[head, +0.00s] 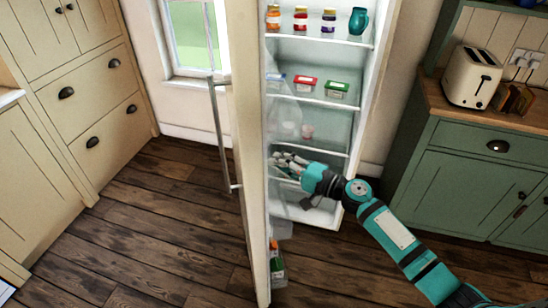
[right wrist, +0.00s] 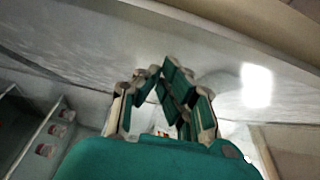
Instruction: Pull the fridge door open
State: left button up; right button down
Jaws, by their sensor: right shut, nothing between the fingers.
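The fridge (head: 375,85) stands open in the head view, its lit shelves facing me. Its cream door (head: 245,130) is swung far out toward me and seen almost edge-on. A long vertical metal handle (head: 219,135) is on the door's left, outer side. My right gripper (head: 278,163) is between the door and the shelves, close to the door's inner side. It is shut and empty, away from the handle. In the right wrist view the fingers (right wrist: 158,72) come together in front of a pale, smooth surface; I cannot tell whether they touch it. My left gripper is not in view.
Jars and a teal jug (head: 358,21) stand on the top shelf, with tubs (head: 337,88) below. Green cabinets (head: 455,185) with a toaster (head: 472,77) are at right. Cream drawers (head: 95,95) are at left. The wooden floor (head: 165,220) left of the door is clear.

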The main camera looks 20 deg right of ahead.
jog(key=shift+a, duration=0.7)
